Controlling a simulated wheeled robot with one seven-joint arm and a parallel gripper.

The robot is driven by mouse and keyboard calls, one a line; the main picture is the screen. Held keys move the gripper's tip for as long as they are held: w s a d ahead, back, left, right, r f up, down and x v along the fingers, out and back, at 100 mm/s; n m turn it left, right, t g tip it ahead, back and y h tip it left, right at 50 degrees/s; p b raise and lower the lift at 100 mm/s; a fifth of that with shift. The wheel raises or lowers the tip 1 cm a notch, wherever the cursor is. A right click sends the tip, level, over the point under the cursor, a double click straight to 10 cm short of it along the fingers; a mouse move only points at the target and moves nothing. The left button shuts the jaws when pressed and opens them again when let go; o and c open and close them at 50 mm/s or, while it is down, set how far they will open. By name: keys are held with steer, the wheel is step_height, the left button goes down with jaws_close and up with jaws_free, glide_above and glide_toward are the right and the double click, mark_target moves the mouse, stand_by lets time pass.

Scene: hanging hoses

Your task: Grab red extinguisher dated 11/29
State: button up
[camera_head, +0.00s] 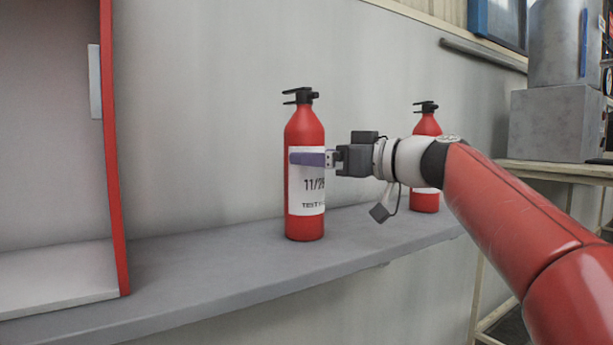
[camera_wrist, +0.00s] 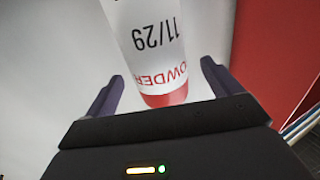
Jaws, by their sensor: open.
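The red extinguisher dated 11/29 (camera_head: 305,222) stands upright on a grey shelf, with a black valve on top and a white label. In the wrist view, its label (camera_wrist: 152,45) reads 11/29 and shows upside down. My gripper (camera_head: 308,159) is level with the upper part of the label. In the wrist view, my gripper (camera_wrist: 160,85) is open, with one purple finger on each side of the extinguisher and visible space beside it. In the head view one finger crosses in front of the label. The far finger is hidden there.
A second red extinguisher (camera_head: 425,204) stands to the right on the grey shelf (camera_head: 230,270), partly hidden by my arm. A red-edged open cabinet (camera_head: 117,200) stands at the left. The wall is close behind. The shelf between cabinet and extinguisher is clear.

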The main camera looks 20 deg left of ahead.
steer(key=p+x, duration=0.1)
steer(key=x, duration=0.3)
steer(key=shift+w, duration=0.2)
steer(key=shift+c, duration=0.4)
steer(key=c, duration=1.7)
steer(key=shift+r, duration=0.2)
steer(key=shift+c, duration=0.9)
